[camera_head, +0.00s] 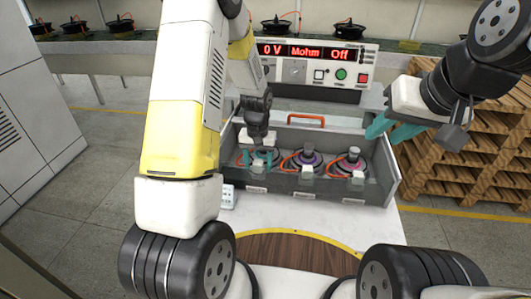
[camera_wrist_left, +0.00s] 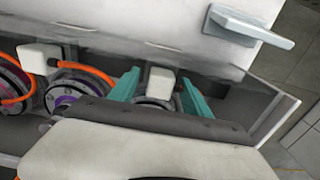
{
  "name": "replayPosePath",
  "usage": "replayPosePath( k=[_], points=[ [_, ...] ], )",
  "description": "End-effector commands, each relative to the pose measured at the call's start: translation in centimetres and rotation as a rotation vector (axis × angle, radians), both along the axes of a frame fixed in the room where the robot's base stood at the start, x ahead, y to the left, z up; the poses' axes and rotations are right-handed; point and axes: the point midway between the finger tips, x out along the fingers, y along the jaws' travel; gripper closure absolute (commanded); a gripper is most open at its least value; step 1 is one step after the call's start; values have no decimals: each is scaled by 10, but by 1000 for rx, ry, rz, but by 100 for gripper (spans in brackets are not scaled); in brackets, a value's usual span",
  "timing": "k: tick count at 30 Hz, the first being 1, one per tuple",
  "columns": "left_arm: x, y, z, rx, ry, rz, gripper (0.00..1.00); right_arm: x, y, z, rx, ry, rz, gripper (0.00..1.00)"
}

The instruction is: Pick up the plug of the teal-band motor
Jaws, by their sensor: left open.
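Three motors sit in a row in the grey tray (camera_head: 325,192). The leftmost motor (camera_head: 262,166) is mostly hidden by my left gripper, so its band colour is hard to tell; an orange cable shows beside it. Its white plug (camera_wrist_left: 160,82) shows in the left wrist view. My left gripper (camera_head: 257,158) is open over this motor. In the left wrist view its teal fingers (camera_wrist_left: 160,92) stand on either side of the plug, apart from it. My right gripper (camera_head: 391,129) is open and empty above the tray's right wall.
The middle motor (camera_head: 308,160) has a purple band and the right motor (camera_head: 351,165) a pink-purple one, each with an orange cable and white plug. A meter panel (camera_head: 318,66) and an orange handle (camera_head: 306,118) stand behind. Wooden pallets (camera_head: 470,165) are at right.

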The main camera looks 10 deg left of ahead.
Motion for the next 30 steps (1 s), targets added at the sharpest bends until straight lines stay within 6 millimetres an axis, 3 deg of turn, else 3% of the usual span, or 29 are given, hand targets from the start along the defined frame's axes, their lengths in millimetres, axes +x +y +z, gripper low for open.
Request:
replayPosePath(
  k=[3, 12, 23, 30],
  points=[
    [0, 0, 0, 0, 0, 1, 44, 0, 0, 0, 0, 0, 0, 66],
    [0, 0, 1, 0, 0, 1, 100, 0, 0, 0, 0, 0, 0, 66],
    [1, 0, 6, 0, -2, 1, 100, 0, 0, 0, 0, 0, 0, 66],
    [1, 0, 48, -1, -6, 2, 100, 0, 0, 0, 0, 0, 0, 66]
  ],
)
